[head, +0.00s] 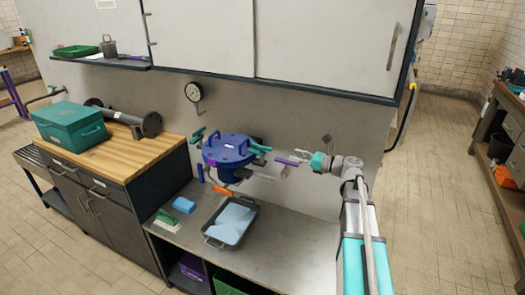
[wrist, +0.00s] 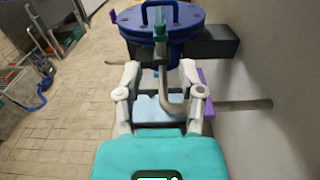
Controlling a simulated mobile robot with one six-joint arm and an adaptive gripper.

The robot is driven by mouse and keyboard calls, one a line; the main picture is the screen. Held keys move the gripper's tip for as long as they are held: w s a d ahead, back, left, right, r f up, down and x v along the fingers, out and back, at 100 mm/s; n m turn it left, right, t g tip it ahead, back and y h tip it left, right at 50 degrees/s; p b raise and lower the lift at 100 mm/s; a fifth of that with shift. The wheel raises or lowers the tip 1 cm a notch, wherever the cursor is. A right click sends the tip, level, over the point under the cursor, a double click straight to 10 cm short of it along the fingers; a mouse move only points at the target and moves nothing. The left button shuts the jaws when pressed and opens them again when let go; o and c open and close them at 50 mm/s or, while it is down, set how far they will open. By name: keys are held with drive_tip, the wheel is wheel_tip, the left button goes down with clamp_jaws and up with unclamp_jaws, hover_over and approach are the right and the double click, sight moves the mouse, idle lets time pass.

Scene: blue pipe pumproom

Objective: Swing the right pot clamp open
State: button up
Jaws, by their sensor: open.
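The blue pot (head: 228,151) with its flanged lid is at the wall above the bench; its lid also shows at the top of the wrist view (wrist: 185,17). The right pot clamp (head: 259,149) is teal and sits on the pot's right side. In the wrist view a teal part (wrist: 160,30), apparently this clamp, stands against the lid rim, straight ahead between my fingers. My gripper (head: 303,155) is open, to the right of the clamp and apart from it. Its pale fingers also show in the wrist view (wrist: 159,70). Whether the clamp is latched is too small to tell.
A grey bent pipe (wrist: 176,104) and a purple handle (head: 287,161) are close to my gripper. A grey tray (head: 231,222) with blue content lies on the bench below. The wall is close behind. A gauge (head: 193,92) hangs above left.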

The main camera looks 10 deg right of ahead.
sight(252, 145)
drive_tip(key=shift+w+a, duration=0.1)
drive_tip(key=shift+a, duration=0.1)
drive_tip(key=x, duration=1.3)
drive_tip(key=shift+w+a, duration=0.15)
drive_tip(key=shift+a, duration=0.05)
clamp_jaws()
idle(0.3)
